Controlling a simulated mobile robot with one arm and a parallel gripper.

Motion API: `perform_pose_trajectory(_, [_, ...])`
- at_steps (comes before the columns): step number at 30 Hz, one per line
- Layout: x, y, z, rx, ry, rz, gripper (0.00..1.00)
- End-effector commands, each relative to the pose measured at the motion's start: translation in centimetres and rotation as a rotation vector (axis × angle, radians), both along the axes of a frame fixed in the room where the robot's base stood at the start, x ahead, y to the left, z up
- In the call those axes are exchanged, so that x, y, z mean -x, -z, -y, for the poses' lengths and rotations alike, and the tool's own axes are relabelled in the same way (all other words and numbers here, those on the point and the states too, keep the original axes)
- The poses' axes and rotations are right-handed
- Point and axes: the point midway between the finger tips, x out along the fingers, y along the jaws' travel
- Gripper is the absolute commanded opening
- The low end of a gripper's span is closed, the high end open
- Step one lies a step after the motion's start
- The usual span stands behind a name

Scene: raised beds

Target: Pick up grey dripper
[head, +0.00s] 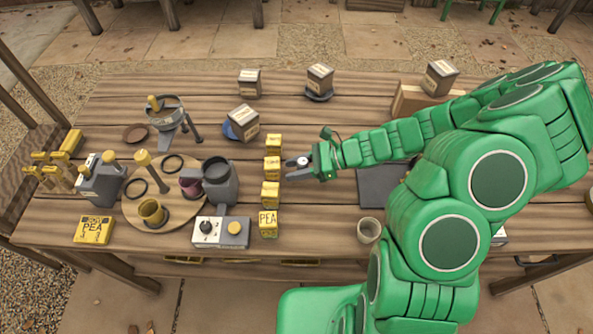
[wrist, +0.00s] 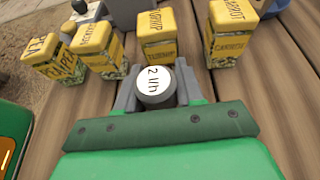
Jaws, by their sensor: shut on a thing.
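The grey dripper (wrist: 155,87) is a short round piece with a white top marked "2 l/h". In the wrist view it sits between the two grey fingers of my gripper (wrist: 155,96), which are shut on its sides. In the head view my gripper (head: 300,169) is near the middle of the wooden table, just right of a row of yellow seed boxes. The dripper's white top (head: 304,161) shows there between the fingers. Its underside is hidden, and I cannot tell whether it touches the table.
Several yellow boxes (head: 272,168) stand close to my gripper's left, including a turnip box (wrist: 157,30) and a pea box (head: 268,223). A small cup (head: 369,229) stands at the front.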

Motion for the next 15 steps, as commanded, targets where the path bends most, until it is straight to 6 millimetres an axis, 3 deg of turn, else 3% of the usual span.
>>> perform_pose_trajectory(15, [0.0,-7.6,0.0,0.001,-0.002,0.004,0.08])
